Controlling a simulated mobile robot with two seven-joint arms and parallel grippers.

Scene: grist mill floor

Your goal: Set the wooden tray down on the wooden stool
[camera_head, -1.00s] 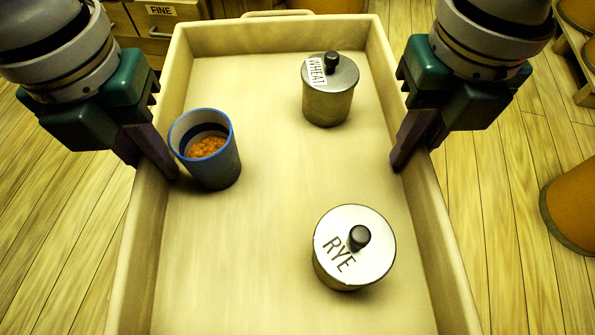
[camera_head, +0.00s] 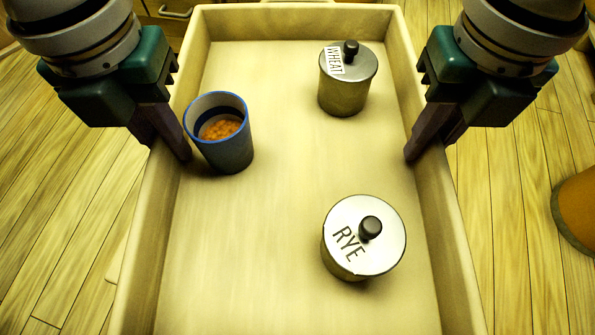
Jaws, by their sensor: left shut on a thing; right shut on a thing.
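The wooden tray (camera_head: 250,270) is a long pale box with raised walls, and it fills the middle of the head view. My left gripper (camera_head: 176,150) is shut on its left wall, and my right gripper (camera_head: 420,150) is shut on its right wall. In the tray stand a blue-rimmed cup (camera_head: 225,145) with orange bits inside, a lidded metal canister marked WHEAT (camera_head: 345,92) at the far right, and a lidded canister marked RYE (camera_head: 345,262) nearer. All three are upright. I cannot see the wooden stool; what is under the tray is hidden.
A plank floor (camera_head: 510,210) shows on both sides of the tray. A round orange-brown object (camera_head: 577,208) stands at the right edge. Wooden drawers with a handle (camera_head: 175,12) are at the top left, beyond the tray's far end.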

